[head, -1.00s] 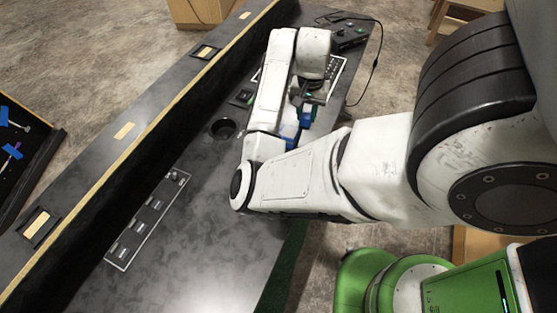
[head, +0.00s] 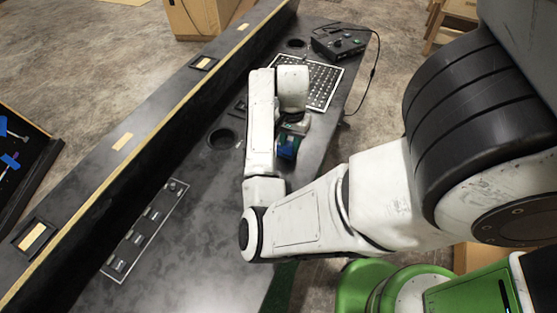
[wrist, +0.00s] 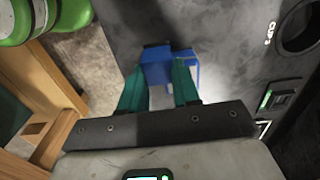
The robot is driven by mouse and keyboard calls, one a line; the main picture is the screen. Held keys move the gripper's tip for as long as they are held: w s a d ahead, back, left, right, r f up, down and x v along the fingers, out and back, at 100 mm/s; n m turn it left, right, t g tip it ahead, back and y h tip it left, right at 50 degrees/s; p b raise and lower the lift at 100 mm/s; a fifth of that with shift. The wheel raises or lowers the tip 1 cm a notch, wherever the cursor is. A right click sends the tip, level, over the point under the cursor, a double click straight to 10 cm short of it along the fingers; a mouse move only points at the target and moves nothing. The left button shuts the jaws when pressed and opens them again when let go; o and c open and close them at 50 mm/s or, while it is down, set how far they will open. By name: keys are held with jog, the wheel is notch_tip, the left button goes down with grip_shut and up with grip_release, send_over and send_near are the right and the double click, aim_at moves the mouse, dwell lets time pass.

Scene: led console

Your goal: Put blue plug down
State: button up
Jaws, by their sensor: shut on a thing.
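The blue plug (wrist: 158,70) is a blue block between the green fingers of my gripper (wrist: 162,80) in the wrist view. My gripper is shut on it. In the head view the plug (head: 289,147) shows just below my wrist, over the right part of the dark console top (head: 215,240). In the wrist view it lies over the console close to its edge. The fingers hide part of the plug, and I cannot tell whether its underside touches the surface.
A round cup hole (head: 222,139) lies left of my wrist. A perforated panel (head: 325,85) and a black control box (head: 338,42) with a cable are at the far end. A strip of switches (head: 145,230) lies at the lower left. The console top between is clear.

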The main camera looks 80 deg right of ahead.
jog(key=w+f, duration=0.1)
jog(key=w+a+f, duration=0.1)
jog(key=f, duration=0.1)
jog(key=w+f, duration=0.1)
jog(key=shift+a+f, duration=0.2)
jog(key=shift+a, duration=0.2)
jog(key=shift+w+f+p, duration=0.1)
jog(key=shift+f+p, duration=0.35)
jog(key=shift+f, duration=1.1)
jog(key=shift+f, duration=0.1)
jog(key=o, duration=1.1)
jog(key=shift+c, duration=0.2)
